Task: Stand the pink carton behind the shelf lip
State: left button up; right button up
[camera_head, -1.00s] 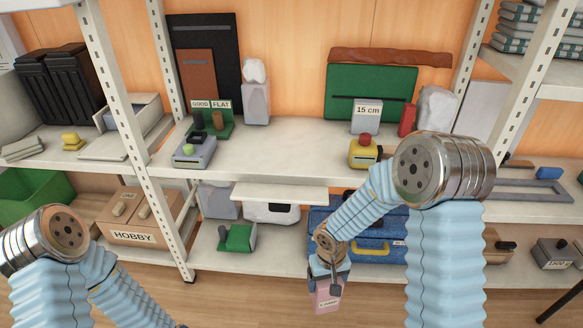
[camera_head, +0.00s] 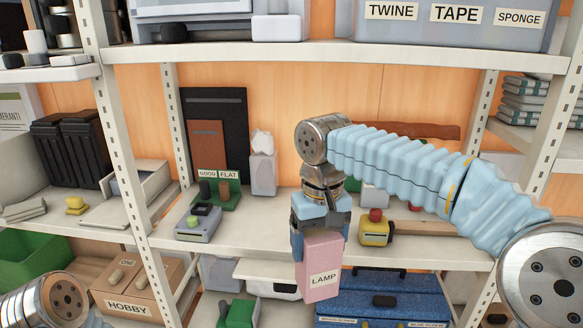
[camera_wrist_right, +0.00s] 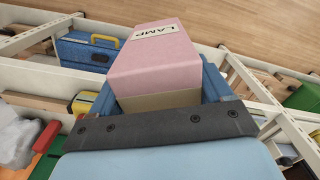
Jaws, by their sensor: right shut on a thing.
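The pink carton (camera_head: 320,262), with a white LAMP label, hangs upright below my right gripper (camera_head: 320,226) in the head view. The gripper is shut on its upper end. In the right wrist view the carton (camera_wrist_right: 155,58) sits between the two blue fingers (camera_wrist_right: 160,97). In the head view the carton overlaps the front edge of the middle shelf (camera_head: 215,245); its gap to that edge cannot be told. My left gripper is out of view; only part of the left arm shows at the lower left.
On the middle shelf stand a grey device (camera_head: 198,222), a green stand (camera_head: 222,198), a white-grey dispenser (camera_head: 263,172) and a yellow device (camera_head: 375,232). Bare shelf shows between the grey and yellow devices. A blue case (camera_head: 385,300) lies below. The upper shelf (camera_head: 300,52) spans overhead.

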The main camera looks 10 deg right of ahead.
aim_at(282, 274)
jog(key=i, duration=0.9)
